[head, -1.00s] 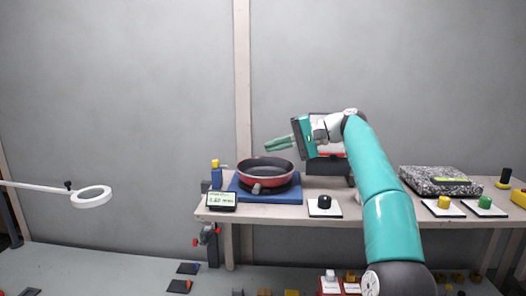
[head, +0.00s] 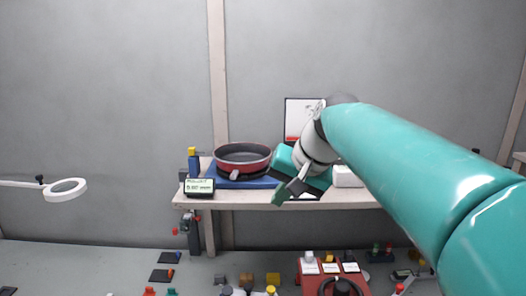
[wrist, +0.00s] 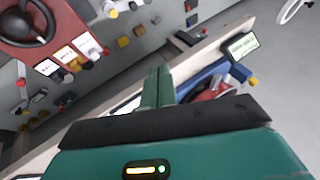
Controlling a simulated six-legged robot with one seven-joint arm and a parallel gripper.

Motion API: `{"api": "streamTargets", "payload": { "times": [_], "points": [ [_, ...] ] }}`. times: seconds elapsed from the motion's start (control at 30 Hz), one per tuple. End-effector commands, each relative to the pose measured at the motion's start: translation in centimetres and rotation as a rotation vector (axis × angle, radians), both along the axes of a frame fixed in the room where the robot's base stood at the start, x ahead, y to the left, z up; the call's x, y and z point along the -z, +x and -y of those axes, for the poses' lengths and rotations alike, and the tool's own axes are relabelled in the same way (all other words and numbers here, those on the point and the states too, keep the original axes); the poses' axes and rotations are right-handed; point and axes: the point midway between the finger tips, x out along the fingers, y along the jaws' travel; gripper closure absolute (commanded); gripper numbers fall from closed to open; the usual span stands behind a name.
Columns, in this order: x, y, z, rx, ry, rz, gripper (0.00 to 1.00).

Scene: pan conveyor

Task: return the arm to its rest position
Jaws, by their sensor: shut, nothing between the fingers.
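My arm reaches in from the right in the head view, bent at the wrist. My gripper (head: 281,192) points down and to the left in front of the table's front edge, right of the red pan. Its fingers (wrist: 157,88) are together in the wrist view, with nothing between them. The red pan (head: 243,162) sits on a blue base (head: 228,181) on the table, apart from my gripper. My forearm hides the right part of the table.
A small display (head: 199,187) stands at the table's front left corner, near a blue post with a yellow top (head: 193,162). A red panel (head: 312,285) with a dark wheel and several small blocks lie low in front. A ring lamp (head: 68,190) is at the left.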

Motion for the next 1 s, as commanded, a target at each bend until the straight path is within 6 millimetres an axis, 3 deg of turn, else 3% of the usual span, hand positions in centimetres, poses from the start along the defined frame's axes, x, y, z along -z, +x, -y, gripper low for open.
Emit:
{"api": "streamTargets", "payload": {
  "times": [0.03,0.3,0.5,0.7,1.0],
  "points": [
    [0.9,-2.1,1.1,0.01,-0.043,0.015,1.0],
    [8.0,-11.6,7.2,0.027,-0.264,0.08,1.0],
    [13.8,-17.6,10.7,0.009,-0.394,0.118,1.0],
    [16.6,-20.0,12.0,-0.008,-0.446,0.132,1.0],
    [16.8,-20.0,12.0,-0.009,-0.447,0.131,1.0]
  ]
}}
